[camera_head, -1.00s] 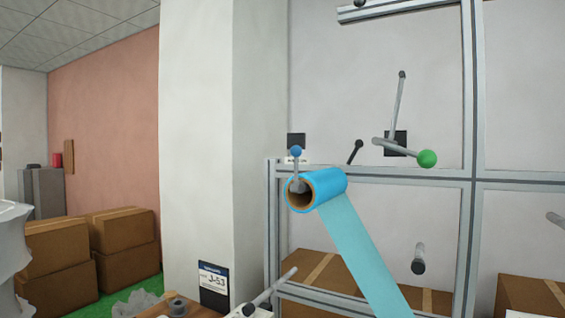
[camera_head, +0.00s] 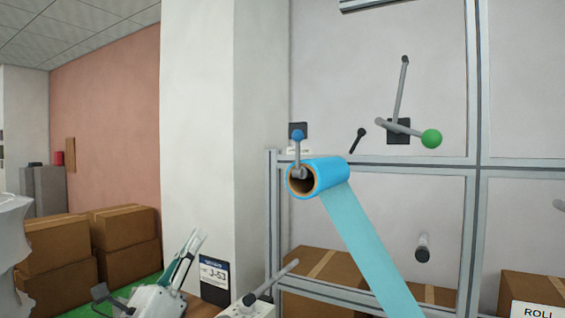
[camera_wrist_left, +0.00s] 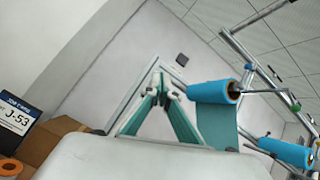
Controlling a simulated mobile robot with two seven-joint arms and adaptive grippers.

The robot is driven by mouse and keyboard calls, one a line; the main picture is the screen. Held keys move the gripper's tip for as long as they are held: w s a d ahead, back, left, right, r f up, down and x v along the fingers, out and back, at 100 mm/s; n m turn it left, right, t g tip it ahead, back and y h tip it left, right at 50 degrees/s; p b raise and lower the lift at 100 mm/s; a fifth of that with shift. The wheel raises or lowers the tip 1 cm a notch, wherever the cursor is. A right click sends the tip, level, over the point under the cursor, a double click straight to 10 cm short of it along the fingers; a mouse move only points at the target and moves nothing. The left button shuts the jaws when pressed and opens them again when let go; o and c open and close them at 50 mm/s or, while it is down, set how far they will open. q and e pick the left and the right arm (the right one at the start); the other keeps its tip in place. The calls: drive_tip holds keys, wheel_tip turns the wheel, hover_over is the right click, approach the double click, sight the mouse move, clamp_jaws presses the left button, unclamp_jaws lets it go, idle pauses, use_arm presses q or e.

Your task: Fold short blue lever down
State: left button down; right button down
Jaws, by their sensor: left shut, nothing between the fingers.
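The short blue lever (camera_head: 298,146) is a grey rod with a blue ball knob. In the head view it stands upright at the open end of the blue roll (camera_head: 330,174). A light blue sheet (camera_head: 365,245) hangs from the roll down to the right. My left gripper (camera_head: 197,236) is low and left of the roll, apart from the lever, shut and empty. In the left wrist view my left gripper (camera_wrist_left: 158,78) points up with its fingertips together, left of a blue roll (camera_wrist_left: 213,91). My right gripper is not in view.
A longer lever with a green knob (camera_head: 431,139) is on the frame to the right. A grey bar (camera_head: 270,281) sticks out low, right of the J-53 sign (camera_head: 214,280). Cardboard boxes (camera_head: 125,241) are stacked at the left. The space left of the roll is clear.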

sight(298, 152)
use_arm(q)
drive_tip(key=d+r+m+g+h, duration=0.2)
drive_tip(key=r+m+g, duration=0.3)
drive_tip(key=m, duration=0.6)
drive_tip(key=s+d+r+m+g+h, duration=0.1)
drive_tip(key=d+r+m+g+h, duration=0.2)
drive_tip(key=r+m, duration=0.5)
drive_tip(key=s+d+r+m+g+h, duration=0.1)
drive_tip(key=d+r+m+g+h, duration=0.2)
drive_tip(key=m, duration=1.2)
wheel_tip(298, 152, up, 3)
drive_tip(key=g+h, duration=0.1)
drive_tip(key=g, duration=0.3)
drive_tip(key=shift+s+r, duration=0.2)
drive_tip(key=shift+s, duration=0.05)
drive_tip(key=p+x, duration=0.3)
drive_tip(key=x, duration=0.7)
drive_tip(key=shift+s+d+f, duration=0.1)
drive_tip(key=shift+s+f, duration=0.05)
drive_tip(key=shift+s, duration=0.55)
drive_tip(key=shift+s+d+f, duration=0.1)
drive_tip(key=shift+s+f, duration=0.05)
drive_tip(key=shift+s, duration=0.5)
drive_tip(key=shift+s+d+f, duration=0.1)
drive_tip(key=shift+s+f, duration=0.05)
drive_tip(key=shift+s, duration=0.55)
